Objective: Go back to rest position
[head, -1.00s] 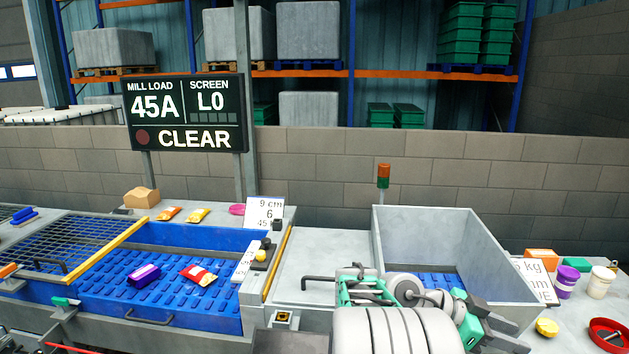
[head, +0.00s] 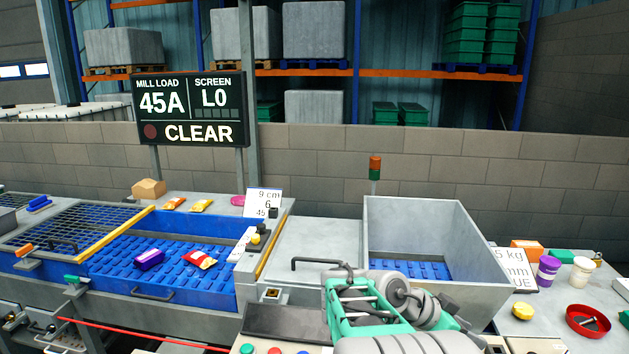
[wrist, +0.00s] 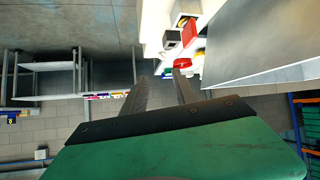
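My gripper (wrist: 160,82) shows in the wrist view with its two dark fingers apart and nothing between them. My folded grey and green arm is at the bottom centre of the head view, in front of the grey bin (head: 412,215). The fingertips cannot be made out in the head view. A purple packet (head: 149,259) and a red packet (head: 199,259) lie apart in the blue tray (head: 170,232) at left.
A wire grid (head: 65,228) lies left of the tray. Yellow and orange packets (head: 202,206) lie behind it. A purple jar (head: 547,270), a white tub (head: 582,271) and a red bowl (head: 588,320) stand right. The grey bench top (head: 318,244) is partly clear.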

